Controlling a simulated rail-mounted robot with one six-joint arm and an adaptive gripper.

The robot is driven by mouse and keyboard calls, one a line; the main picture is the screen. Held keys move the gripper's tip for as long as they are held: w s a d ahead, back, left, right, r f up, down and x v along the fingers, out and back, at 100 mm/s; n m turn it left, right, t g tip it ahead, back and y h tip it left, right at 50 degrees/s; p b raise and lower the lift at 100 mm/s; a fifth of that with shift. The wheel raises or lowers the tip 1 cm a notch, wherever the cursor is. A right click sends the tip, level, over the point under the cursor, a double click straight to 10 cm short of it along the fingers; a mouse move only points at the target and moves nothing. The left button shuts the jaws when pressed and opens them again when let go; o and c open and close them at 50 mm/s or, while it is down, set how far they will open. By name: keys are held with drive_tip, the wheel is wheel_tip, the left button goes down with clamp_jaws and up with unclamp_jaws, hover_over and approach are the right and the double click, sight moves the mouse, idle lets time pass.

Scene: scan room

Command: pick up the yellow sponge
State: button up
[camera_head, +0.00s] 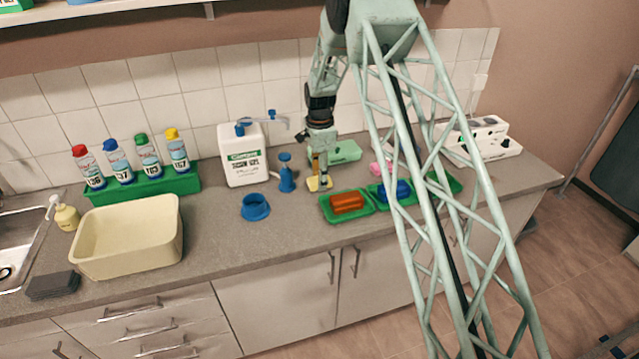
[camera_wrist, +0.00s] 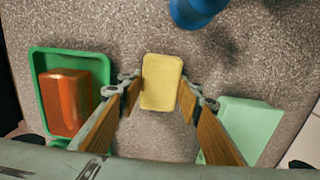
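The yellow sponge (camera_wrist: 161,82) lies flat on the grey counter, centred between my fingertips in the wrist view. My gripper (camera_wrist: 158,92) is open, with one finger on each side of the sponge. The fingers look close to its long sides, but I cannot tell if they touch it. In the head view my gripper (camera_head: 319,172) points down at the counter and partly hides the sponge (camera_head: 319,184).
A green tray (camera_head: 336,215) with an orange-red sponge (camera_head: 347,203) sits close by. A light green box (camera_head: 345,152) stands behind.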

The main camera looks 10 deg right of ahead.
drive_tip(key=shift+r, duration=0.15)
wheel_tip(320, 180, up, 10)
idle(0.8)
drive_tip(key=shift+o, duration=0.5)
drive_tip(key=shift+c, duration=1.1)
drive_tip(key=shift+d, duration=0.15)
